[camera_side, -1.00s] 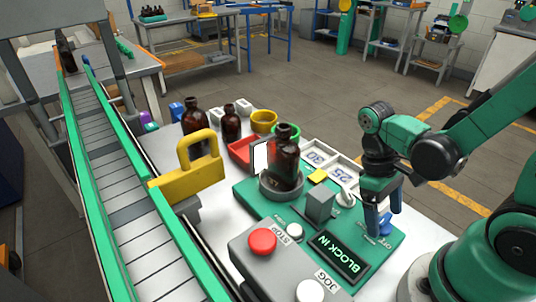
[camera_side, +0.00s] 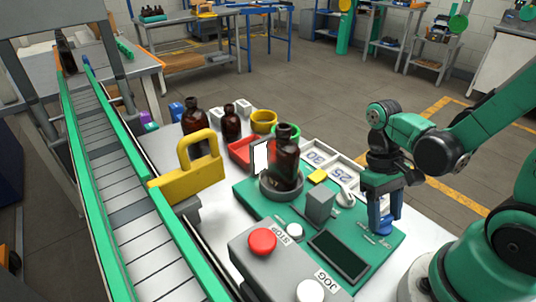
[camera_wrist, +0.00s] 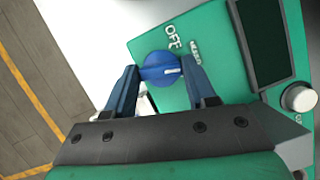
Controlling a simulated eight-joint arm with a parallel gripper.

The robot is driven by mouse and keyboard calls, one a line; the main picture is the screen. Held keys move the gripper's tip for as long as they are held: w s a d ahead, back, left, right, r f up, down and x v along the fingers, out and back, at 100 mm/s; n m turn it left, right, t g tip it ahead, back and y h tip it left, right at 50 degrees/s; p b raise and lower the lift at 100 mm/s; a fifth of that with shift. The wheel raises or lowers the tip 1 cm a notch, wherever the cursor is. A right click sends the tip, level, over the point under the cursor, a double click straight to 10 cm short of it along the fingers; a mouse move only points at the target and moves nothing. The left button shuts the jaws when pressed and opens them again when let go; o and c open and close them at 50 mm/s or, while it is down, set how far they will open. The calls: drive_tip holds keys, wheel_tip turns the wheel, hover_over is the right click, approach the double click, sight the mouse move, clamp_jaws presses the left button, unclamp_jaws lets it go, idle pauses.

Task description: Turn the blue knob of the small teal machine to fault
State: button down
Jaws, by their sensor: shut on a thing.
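The small teal machine (camera_side: 285,228) stands on the white table, with a dark bottle (camera_side: 285,160) upright in its round holder. Its blue knob (camera_wrist: 160,66) shows in the wrist view between my fingers. The knob's white mark points right in that view, away from the OFF label (camera_wrist: 173,38). A second label (camera_wrist: 196,52) is partly hidden by the right finger and unreadable. My gripper (camera_side: 382,222) is shut on the knob, fingers on both sides of it; in the side view they mostly hide the knob. The machine's screen (camera_side: 339,254) is dark.
A grey box with a red STOP button (camera_side: 262,241) and a white JOG button (camera_side: 310,291) stands in front. A yellow padlock-shaped piece (camera_side: 200,165) and a conveyor (camera_side: 118,190) are to the left. More bottles (camera_side: 194,122) and trays (camera_side: 318,157) stand behind.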

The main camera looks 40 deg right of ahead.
drive_tip(key=m+y, duration=0.1)
drive_tip(key=m, duration=0.2)
drive_tip(key=m+t, duration=0.1)
drive_tip(key=m, duration=0.1)
drive_tip(key=shift+s+d+m+y, duration=0.1)
drive_tip(key=shift+m+y, duration=0.3)
idle(0.4)
drive_tip(key=shift+c, duration=1.4)
unclamp_jaws()
drive_tip(key=shift+r, duration=0.1)
drive_tip(key=shift+v, duration=2.75)
drive_tip(key=shift+d, duration=0.1)
